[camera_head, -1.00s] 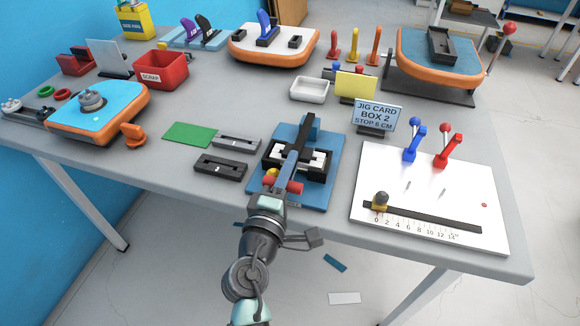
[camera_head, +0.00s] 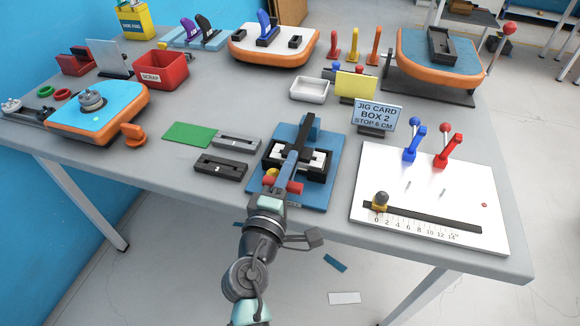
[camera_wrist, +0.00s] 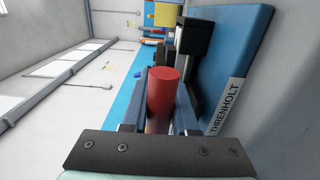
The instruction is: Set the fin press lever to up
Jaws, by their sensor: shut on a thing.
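The fin press is a blue base plate (camera_head: 322,190) with a black frame and white blocks at the front middle of the table. Its dark lever arm (camera_head: 296,148) lies low and reaches toward the front edge, with a red handle (camera_head: 294,187) at its near end. My gripper (camera_head: 281,186) is at this handle. In the wrist view the red handle (camera_wrist: 162,98) stands between the two fingers, and my gripper is shut on it. The blue plate (camera_wrist: 240,50) with a THRENHOLT label is beside it. The fingertips are partly hidden in the head view.
To the right is a white board (camera_head: 420,195) with a scale, a dark stop and blue and red levers. A jig card (camera_head: 376,116) reads BOX 2, STOP 6 CM.

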